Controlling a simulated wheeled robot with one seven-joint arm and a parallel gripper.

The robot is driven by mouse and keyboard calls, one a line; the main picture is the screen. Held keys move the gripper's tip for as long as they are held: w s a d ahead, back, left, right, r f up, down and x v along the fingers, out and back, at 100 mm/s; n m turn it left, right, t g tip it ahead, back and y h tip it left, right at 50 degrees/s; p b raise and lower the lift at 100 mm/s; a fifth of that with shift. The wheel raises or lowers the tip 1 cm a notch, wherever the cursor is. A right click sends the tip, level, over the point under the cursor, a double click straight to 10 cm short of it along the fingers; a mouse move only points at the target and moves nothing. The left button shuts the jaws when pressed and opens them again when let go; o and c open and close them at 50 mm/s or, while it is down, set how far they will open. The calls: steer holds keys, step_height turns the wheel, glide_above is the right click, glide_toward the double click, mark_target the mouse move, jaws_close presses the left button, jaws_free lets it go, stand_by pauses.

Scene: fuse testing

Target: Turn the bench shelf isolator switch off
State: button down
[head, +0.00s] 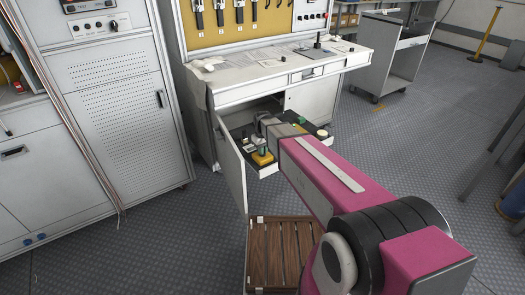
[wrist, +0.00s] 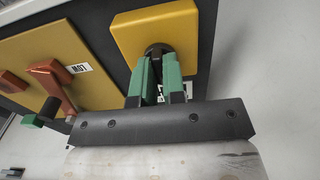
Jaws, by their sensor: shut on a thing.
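In the wrist view, a yellow plate (wrist: 178,27) carries a small black rotary switch knob (wrist: 157,47), apparently the isolator switch. My gripper (wrist: 158,68) has its two green fingers closed around this knob. The fingers hide most of the knob, so I cannot tell which way it is turned. In the head view, my arm reaches to the pull-out bench shelf (head: 266,172). A yellow block (head: 262,158) shows on this shelf. My fingertips are not clear there.
A larger yellow panel (wrist: 60,60) with an orange lever handle (wrist: 52,88) and a white label is left of the knob. In the head view, the open cabinet door (head: 232,165) stands left of the shelf. A wooden slatted pallet (head: 270,255) lies on the floor.

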stand_by(0.4)
steer(key=c, duration=1.2)
jaws_free()
step_height(320, 180, up, 11)
steer(key=s+d+f+m, duration=0.2)
steer(key=s+d+m, duration=0.1)
steer(key=s+d, duration=0.6)
steer(key=s+d+f+m, duration=0.3)
steer(key=s+d, duration=0.6)
steer(key=d, duration=0.1)
steer(key=shift+s+d+m, duration=0.25)
steer(key=shift+s+m, duration=0.05)
steer(key=shift+s, duration=0.05)
